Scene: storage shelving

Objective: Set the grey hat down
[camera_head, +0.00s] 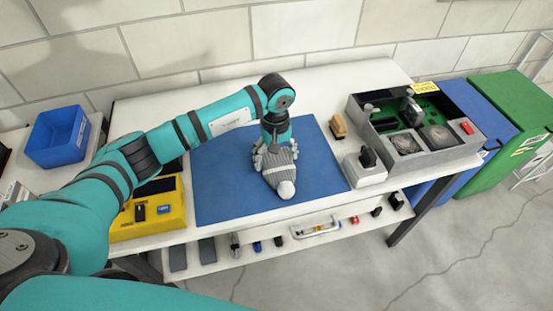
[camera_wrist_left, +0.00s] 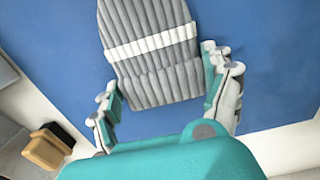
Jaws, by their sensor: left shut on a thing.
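The grey hat (camera_head: 279,175) is a ribbed knit with a white band and a white pompom, at the blue mat (camera_head: 225,180) on the white table. In the left wrist view the hat (camera_wrist_left: 152,55) lies between the fingers, with the blue mat (camera_wrist_left: 60,40) behind it. My left gripper (camera_head: 272,158) points down and is shut on the hat; its fingers (camera_wrist_left: 168,90) show on either side of the hat's lower end. I cannot tell whether the hat touches the mat. My right gripper is not in view.
A yellow box (camera_head: 150,212) stands left of the mat. A brush (camera_head: 338,126), a white block with a black knob (camera_head: 367,168) and a grey open case (camera_head: 440,155) stand to the right. A blue bin (camera_head: 57,137) is far left. The mat around the hat is bare.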

